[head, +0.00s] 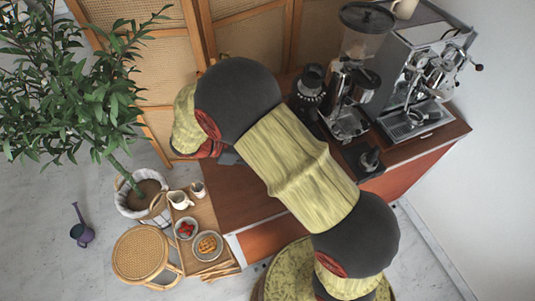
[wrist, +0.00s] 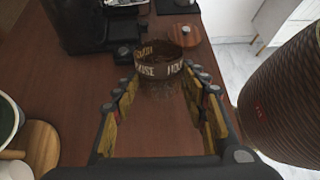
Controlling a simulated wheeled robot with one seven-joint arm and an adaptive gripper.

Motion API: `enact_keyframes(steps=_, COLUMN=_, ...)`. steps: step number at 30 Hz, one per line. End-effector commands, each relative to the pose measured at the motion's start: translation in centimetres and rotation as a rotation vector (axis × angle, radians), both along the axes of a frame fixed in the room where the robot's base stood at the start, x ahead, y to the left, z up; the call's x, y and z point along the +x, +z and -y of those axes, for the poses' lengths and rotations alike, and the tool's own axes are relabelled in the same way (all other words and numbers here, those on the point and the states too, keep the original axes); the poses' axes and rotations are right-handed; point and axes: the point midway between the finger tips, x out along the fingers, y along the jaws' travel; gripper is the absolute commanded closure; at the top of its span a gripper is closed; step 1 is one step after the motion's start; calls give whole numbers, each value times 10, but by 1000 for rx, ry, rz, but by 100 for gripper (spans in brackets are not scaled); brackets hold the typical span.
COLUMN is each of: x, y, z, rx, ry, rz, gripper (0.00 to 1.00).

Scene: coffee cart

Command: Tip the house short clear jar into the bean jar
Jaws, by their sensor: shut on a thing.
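The short clear jar (wrist: 160,65) with a brown band lettered "HOUSE" shows in the wrist view, between the fingertips of my gripper (wrist: 160,88). The gripper is shut on it. Dark specks show through its clear wall below the band; its tilt is hard to tell. I cannot pick out the bean jar for certain. A large brown ribbed vessel (wrist: 285,95) stands close at the right of the wrist view, apart from the held jar. In the head view my arm hides the gripper and the held jar.
A round wooden lid (wrist: 190,36) lies on the brown counter (head: 225,200) beyond the jar. A black appliance (wrist: 90,25) is at the far left of the wrist view. The grinder (head: 350,85) and espresso machine (head: 425,75) stand at the right of the counter.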

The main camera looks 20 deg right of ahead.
Motion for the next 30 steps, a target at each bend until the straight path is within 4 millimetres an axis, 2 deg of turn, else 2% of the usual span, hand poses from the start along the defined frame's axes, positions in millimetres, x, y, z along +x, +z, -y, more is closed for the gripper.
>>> enact_keyframes(steps=1, x=0, y=-6, z=-4, rx=-51, ry=5, rz=-6, gripper=88)
enact_keyframes(steps=12, x=0, y=-9, z=-18, rx=-360, ry=0, rz=-10, gripper=88)
enact_keyframes(steps=18, x=0, y=-8, z=-21, rx=-427, ry=0, rz=-10, gripper=88)
enact_keyframes(steps=30, x=0, y=-8, z=-21, rx=-433, ry=-1, rz=-10, gripper=88)
